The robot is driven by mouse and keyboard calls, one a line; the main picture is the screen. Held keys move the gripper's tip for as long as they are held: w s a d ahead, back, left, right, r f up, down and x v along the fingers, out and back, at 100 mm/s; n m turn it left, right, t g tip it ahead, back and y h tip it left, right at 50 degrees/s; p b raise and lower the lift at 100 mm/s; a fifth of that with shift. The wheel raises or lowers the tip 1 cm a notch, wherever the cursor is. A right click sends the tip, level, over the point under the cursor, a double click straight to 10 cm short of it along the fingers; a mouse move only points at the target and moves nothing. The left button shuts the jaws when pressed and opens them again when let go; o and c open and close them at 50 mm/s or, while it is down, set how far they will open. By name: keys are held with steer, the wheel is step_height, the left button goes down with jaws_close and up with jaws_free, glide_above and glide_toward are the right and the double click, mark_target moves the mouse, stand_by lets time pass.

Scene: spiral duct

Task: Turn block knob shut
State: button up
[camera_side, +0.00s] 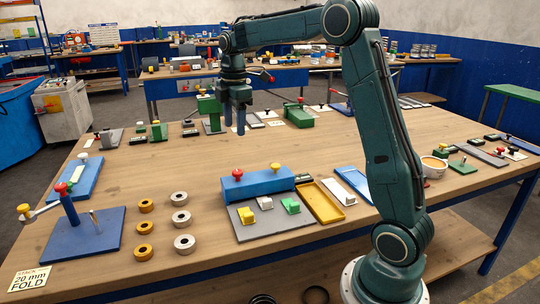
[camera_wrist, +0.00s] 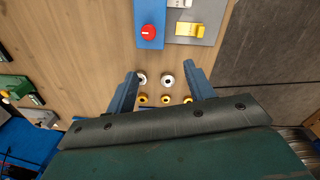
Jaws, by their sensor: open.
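In the wrist view, the red knob (camera_wrist: 148,32) and part of the blue block (camera_wrist: 150,10) show at the top; a small pale mark is on the knob. My gripper (camera_side: 235,130) hangs above the table, behind and well above the block.
Yellow block (camera_side: 265,202) and green block (camera_side: 290,205) sit on the grey plate before the blue block. Silver rings (camera_side: 181,220) and orange rings (camera_side: 145,228) lie to its left. A yellow tray (camera_side: 319,203) is at its right. Bare wood lies behind the block.

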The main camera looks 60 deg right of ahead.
mark_target(238, 171)
steer(key=shift+n+g, duration=0.3)
steer(key=shift+n, duration=0.4)
steer(key=w+d+f, duration=0.2)
steer(key=d, duration=0.1)
steer(key=shift+f, duration=0.2)
steer(key=shift+f, duration=0.1)
step_height(238, 171, down, 14)
steer(key=shift+r, duration=0.15)
steer(key=shift+c, duration=0.2)
steer(key=c, duration=0.9)
